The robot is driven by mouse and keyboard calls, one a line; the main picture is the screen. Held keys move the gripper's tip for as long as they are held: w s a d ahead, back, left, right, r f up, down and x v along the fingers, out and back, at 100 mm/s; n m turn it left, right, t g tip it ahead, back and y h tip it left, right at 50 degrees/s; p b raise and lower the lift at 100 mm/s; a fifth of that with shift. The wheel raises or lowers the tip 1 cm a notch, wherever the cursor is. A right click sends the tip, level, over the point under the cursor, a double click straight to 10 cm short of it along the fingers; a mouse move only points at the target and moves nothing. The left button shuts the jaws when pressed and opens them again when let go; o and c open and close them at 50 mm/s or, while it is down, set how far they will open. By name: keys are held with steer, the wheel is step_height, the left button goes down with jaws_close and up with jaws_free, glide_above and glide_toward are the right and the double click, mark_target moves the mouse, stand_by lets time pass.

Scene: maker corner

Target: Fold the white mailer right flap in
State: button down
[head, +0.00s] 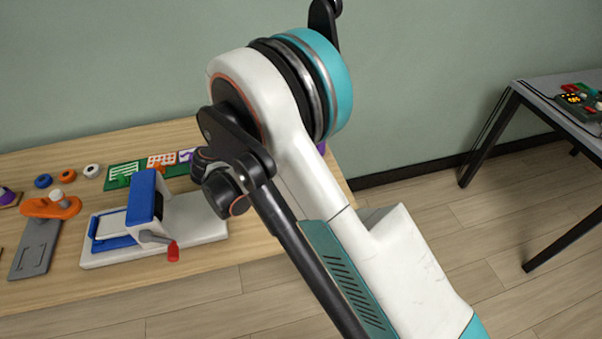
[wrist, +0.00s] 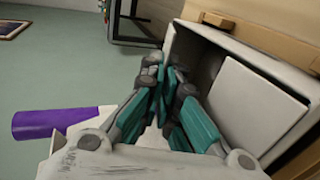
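The white mailer (wrist: 196,38) is an open box on the right of the wrist view, with a dark inside showing. A white panel, seemingly one of its flaps (wrist: 258,105), stands beside the opening; I cannot tell which flap it is. My gripper (wrist: 165,82) has teal fingers that come together at their tips, with nothing seen between them. The fingers are beside the box's near left edge; I cannot tell whether they touch it. In the head view my arm hides the gripper and the mailer.
A purple cylinder (wrist: 62,121) lies left of my gripper. On the wooden table (head: 60,290) are a white and blue press with a red handle (head: 150,220), a grey and orange tool (head: 42,230), and green boards (head: 125,174). A second table (head: 550,92) stands at the right.

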steer(key=c, duration=1.9)
jaws_free()
